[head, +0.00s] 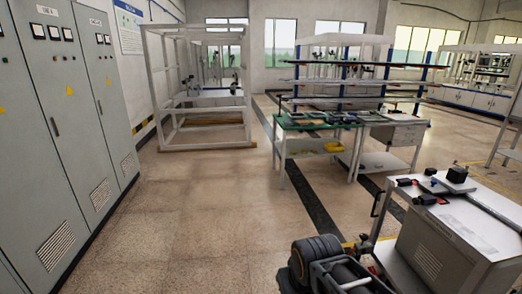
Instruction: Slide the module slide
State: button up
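On the white cabinet-like bench (470,232) at the right, a long dark rail (494,212) runs toward the right picture edge. Dark ribbed parts at the bottom middle look like my arm, left of the bench and apart from the rail. I cannot make out my gripper's fingers.
Grey electrical cabinets (57,120) line the left side. A white gantry frame (153,96) stands at the back left. A green-topped workbench (292,124) with a yellow item (333,147) on its shelf stands mid-scene. The tiled floor (205,215) between is clear.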

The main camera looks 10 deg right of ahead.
aim_at(455, 182)
jog(key=z, duration=0.45)
jog(key=i, duration=1.9)
jog(key=z, duration=1.7)
jog(key=i, duration=1.25)
jog(key=z, duration=0.65)
